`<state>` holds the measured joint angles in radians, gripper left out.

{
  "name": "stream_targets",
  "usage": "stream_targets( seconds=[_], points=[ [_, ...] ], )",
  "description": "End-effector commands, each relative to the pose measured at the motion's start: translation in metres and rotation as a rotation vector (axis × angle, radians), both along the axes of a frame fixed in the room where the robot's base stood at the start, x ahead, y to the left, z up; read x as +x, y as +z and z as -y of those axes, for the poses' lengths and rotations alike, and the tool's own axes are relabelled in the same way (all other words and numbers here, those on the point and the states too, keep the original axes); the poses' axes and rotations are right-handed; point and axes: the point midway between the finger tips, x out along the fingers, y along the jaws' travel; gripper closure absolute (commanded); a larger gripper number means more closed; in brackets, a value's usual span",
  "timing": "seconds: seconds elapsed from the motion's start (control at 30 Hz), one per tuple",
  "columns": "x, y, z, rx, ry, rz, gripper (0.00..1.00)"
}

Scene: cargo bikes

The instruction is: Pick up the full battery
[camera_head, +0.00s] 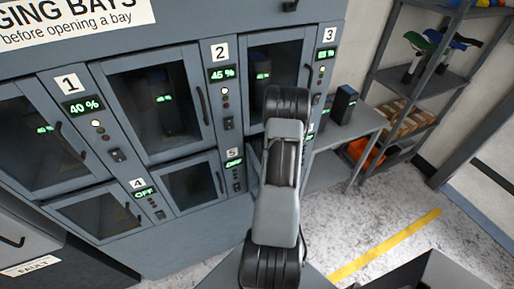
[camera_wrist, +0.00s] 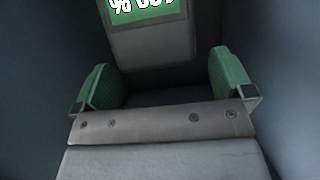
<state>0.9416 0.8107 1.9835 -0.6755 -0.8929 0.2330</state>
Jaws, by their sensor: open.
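In the wrist view my gripper (camera_wrist: 162,88) is open, its two green-padded fingers wide apart. Ahead of it is a grey block (camera_wrist: 150,43) with a green display that shows an upside-down percent reading, partly cut off by the top edge; it looks like 100 %. It appears to be a battery, and I cannot tell whether it lies between the fingers. In the head view my arm hides the gripper. A dark battery (camera_head: 262,74) with green digits shows behind the bay 3 glass. Other batteries show in bay 2 (camera_head: 166,100) and bay 1 (camera_head: 46,129).
The bay 1 display (camera_head: 81,107) reads 40 %, bay 2 (camera_head: 222,73) 45 %, bay 4 (camera_head: 145,192) OFF. The bay 3 display (camera_head: 325,54) is too small to read surely. A dark battery (camera_head: 344,103) stands on a grey bench (camera_head: 352,127) at right.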

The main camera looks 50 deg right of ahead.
Motion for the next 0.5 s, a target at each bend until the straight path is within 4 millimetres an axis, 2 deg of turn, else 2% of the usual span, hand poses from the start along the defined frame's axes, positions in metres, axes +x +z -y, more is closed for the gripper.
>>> stream_targets(
  seconds=[0.2,0.5],
  points=[
    [0.021,-0.009,0.008,0.0,0.001,-0.001,0.01],
    [0.025,-0.011,0.01,-0.001,0.0,0.0,0.01]
  ],
)
